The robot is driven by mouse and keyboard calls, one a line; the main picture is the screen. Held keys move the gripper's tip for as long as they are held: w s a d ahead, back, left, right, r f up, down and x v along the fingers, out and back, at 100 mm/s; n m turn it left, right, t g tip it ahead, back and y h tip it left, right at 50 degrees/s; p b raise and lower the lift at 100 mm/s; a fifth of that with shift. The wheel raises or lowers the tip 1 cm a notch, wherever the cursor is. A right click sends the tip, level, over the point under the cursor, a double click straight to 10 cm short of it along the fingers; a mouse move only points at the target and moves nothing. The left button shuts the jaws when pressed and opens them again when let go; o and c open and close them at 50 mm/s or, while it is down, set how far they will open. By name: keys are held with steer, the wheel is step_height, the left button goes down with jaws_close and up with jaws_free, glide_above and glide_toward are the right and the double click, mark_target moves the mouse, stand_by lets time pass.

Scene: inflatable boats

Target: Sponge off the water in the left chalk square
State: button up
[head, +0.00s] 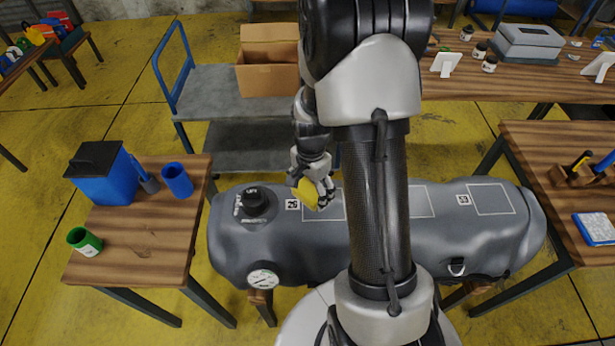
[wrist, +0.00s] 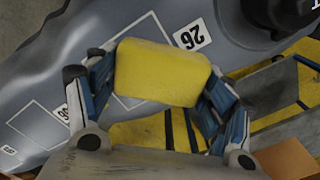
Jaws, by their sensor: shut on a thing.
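My gripper (head: 312,189) is shut on a yellow sponge (head: 305,194), held by its two sides. In the wrist view the sponge (wrist: 160,72) sits between the blue-padded fingers. The left chalk square (head: 337,206) is drawn on the grey boat tube (head: 240,264), right of the label 26 (head: 292,204). The sponge is over the tube near that square and label; I cannot tell whether it touches. In the wrist view the sponge covers part of the square (wrist: 148,31). My arm hides part of the square in the head view. No water shows clearly.
A black valve (head: 254,201) rises left of the label, with a pressure gauge (head: 263,279) below. Other chalk squares (head: 490,198) lie to the right. A side table (head: 140,222) stands left, a cart (head: 215,95) behind, and a workbench (head: 555,150) right.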

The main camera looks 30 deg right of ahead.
steer(key=shift+w+r+p, duration=0.1)
steer(key=shift+r+p, duration=0.45)
steer(key=shift+r, duration=0.4)
steer(key=shift+r+p, duration=1.15)
steer(key=shift+r, duration=0.4)
